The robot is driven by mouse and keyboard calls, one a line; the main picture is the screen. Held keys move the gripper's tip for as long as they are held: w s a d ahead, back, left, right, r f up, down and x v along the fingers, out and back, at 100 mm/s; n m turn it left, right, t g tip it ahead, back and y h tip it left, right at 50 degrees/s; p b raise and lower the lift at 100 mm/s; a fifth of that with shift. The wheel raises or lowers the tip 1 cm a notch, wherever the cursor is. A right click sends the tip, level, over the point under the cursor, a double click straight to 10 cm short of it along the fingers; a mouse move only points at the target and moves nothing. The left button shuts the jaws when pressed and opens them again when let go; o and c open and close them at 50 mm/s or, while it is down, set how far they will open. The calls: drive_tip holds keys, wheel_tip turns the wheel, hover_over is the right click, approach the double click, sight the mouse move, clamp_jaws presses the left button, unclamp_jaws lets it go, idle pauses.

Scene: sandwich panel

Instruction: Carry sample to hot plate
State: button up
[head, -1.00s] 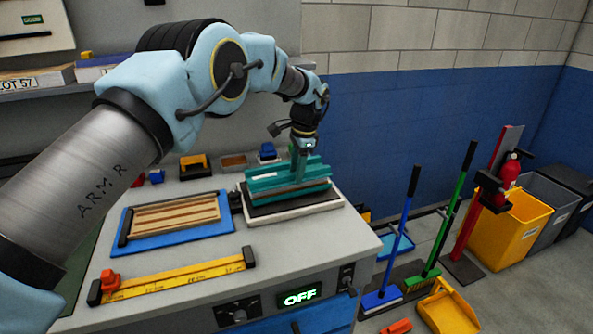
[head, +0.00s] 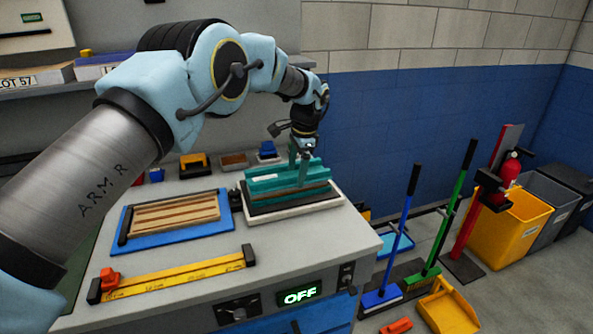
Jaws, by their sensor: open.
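A layered block, teal with a brownish band, likely the sample (head: 262,185), lies on a dark plate with a white base, likely the hot plate (head: 297,211), at the bench's right back. My gripper (head: 299,172) is open, pointing down at the block's upper middle, with its fingers apart. I cannot tell whether the fingers touch the block. A lit display (head: 300,295) on the bench front reads OFF.
A blue tray (head: 140,240) with wooden strips lies left of the plate. A yellow ruler bar (head: 175,276) lies in front. Small coloured blocks stand behind. Brooms (head: 400,235) and bins (head: 515,230) stand on the floor at right.

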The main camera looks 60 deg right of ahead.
wheel_tip(320, 180, up, 11)
drive_tip(key=s+b, duration=0.2)
drive_tip(key=b, duration=0.1)
drive_tip(key=shift+f, duration=0.15)
drive_tip(key=shift+w, duration=0.1)
